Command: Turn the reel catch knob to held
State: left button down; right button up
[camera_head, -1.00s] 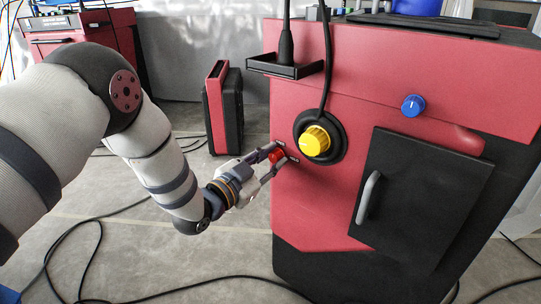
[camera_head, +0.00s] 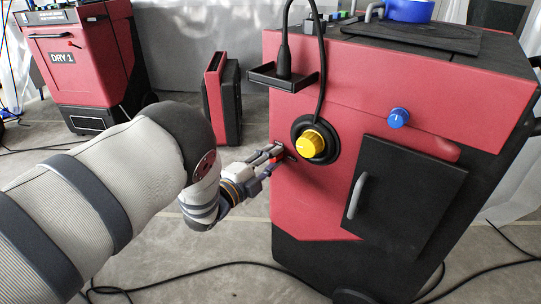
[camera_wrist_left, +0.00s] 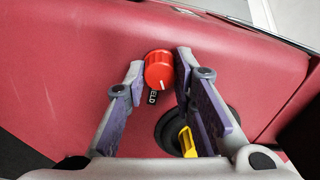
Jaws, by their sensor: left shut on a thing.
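The red knob (camera_wrist_left: 158,70) sits on the red front panel of the machine (camera_head: 340,85). A white pointer line on it points down in the wrist view. A small black label (camera_wrist_left: 152,97) just below it reads "ELD", its first letter hidden. My left gripper (camera_head: 275,157) is at the panel's left part, its two fingers (camera_wrist_left: 160,68) on either side of the red knob and shut on it. In the head view the fingers mostly cover the knob. My right gripper is not in view.
A yellow knob (camera_head: 310,143) in a black ring is close right of my left gripper. A blue knob (camera_head: 399,118) and a black door (camera_head: 408,195) with a grey handle are further right. A black tray (camera_head: 283,78) juts out above. Cables lie on the floor.

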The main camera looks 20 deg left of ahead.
pick_arm(q)
jog(key=m, duration=0.5)
jog(key=shift+p, duration=0.4)
jog(key=shift+a+m, duration=0.1)
jog(key=shift+m, duration=0.2)
jog(key=c, duration=1.3)
grip_release()
jog(key=shift+c, duration=0.2)
jog(key=v, duration=1.2)
